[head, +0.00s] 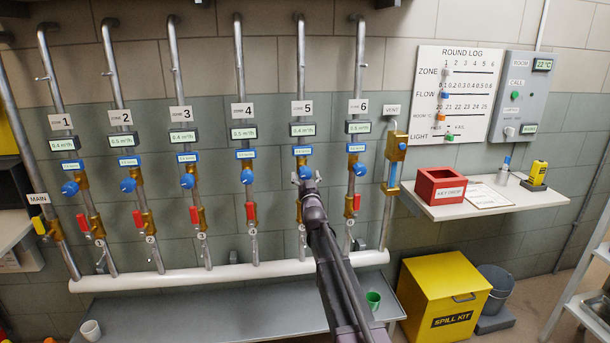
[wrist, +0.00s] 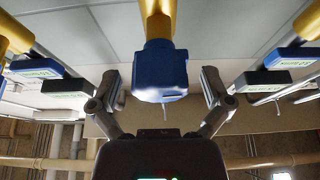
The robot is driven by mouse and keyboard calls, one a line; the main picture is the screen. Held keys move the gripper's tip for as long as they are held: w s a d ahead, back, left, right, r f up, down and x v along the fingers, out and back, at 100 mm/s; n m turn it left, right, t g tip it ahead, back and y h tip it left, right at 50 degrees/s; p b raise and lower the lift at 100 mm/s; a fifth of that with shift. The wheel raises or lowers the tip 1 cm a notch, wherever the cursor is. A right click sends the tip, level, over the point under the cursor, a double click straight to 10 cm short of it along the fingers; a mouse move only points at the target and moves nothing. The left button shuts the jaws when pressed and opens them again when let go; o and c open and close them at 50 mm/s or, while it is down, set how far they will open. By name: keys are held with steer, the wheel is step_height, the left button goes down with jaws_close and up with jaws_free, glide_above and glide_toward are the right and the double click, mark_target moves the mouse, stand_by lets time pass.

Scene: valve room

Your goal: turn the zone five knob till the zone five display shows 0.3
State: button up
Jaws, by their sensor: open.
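The zone five pipe (head: 301,75) carries a "5" plate (head: 301,107) and a green-lit zone five display (head: 302,129). Its figures are too small to read surely. Below it is the blue zone five knob (head: 306,172), partly behind my gripper (head: 305,181) in the head view. In the wrist view the blue knob (wrist: 160,70) sits between the two fingers of my gripper (wrist: 161,88). The fingers are open, one on each side, with a visible gap to the knob. The wrist view does not show the zone five display clearly.
Neighbouring blue knobs for zone 4 (head: 247,176) and zone 6 (head: 359,169) stand on either side. Red lever handles (head: 251,211) hang lower on the pipes. A grey bench (head: 200,318) and yellow spill kit (head: 443,296) are below.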

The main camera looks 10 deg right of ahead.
steer(key=c, duration=1.1)
steer(key=shift+c, duration=0.2)
steer(key=shift+m+h, duration=0.4)
steer(key=shift+m, duration=0.2)
steer(key=shift+w+a+m+h, duration=0.1)
steer(key=shift+m+h, duration=0.55)
steer(key=shift+m, duration=0.65)
steer(key=shift+m+h, duration=0.65)
steer(key=shift+m, duration=0.65)
steer(key=o, duration=1.1)
steer(key=shift+o, duration=0.2)
